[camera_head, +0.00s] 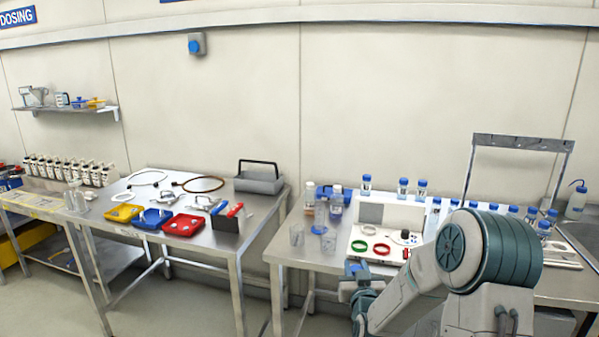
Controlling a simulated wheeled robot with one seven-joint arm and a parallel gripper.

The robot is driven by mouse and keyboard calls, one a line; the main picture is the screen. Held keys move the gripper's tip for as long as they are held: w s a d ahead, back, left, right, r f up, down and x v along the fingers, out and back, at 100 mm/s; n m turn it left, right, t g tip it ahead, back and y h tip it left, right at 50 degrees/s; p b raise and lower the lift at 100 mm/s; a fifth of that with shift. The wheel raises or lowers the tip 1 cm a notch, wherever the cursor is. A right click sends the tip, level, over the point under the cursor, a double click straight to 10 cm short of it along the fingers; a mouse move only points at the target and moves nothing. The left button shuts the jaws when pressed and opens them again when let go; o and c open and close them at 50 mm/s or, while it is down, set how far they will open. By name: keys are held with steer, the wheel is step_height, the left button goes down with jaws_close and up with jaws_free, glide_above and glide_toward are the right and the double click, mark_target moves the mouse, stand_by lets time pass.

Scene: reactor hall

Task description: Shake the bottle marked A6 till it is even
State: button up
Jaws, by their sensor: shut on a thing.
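My arm reaches in from the lower right, and my gripper (356,272) is low in front of the right bench's front edge. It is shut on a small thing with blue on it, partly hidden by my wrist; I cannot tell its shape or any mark. A bottle with a pale cap (309,195) stands at the left corner. No A6 marking is readable.
The left bench (200,247) holds coloured trays and tools. A floor gap lies between the benches.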

step_height(320, 180, up, 3)
steer(key=shift+r+p, duration=0.2)
steer(key=shift+p, duration=0.1)
step_height(320, 180, down, 5)
steer(key=b, duration=0.6)
step_height(320, 180, up, 5)
steer(key=shift+p, duration=0.9)
step_height(320, 180, down, 5)
steer(key=b, duration=0.6)
steer(key=shift+r, duration=0.1)
steer(key=shift+r+p, duration=0.85)
steer(key=shift+r, duration=1.55)
step_height(320, 180, down, 5)
steer(key=b, duration=0.5)
steer(key=shift+b, duration=0.4)
step_height(320, 180, up, 5)
steer(key=shift+r+p, duration=0.1)
steer(key=shift+p, duration=0.8)
step_height(320, 180, down, 5)
steer(key=b, duration=0.5)
steer(key=shift+b, duration=0.4)
steer(key=shift+r, duration=0.15)
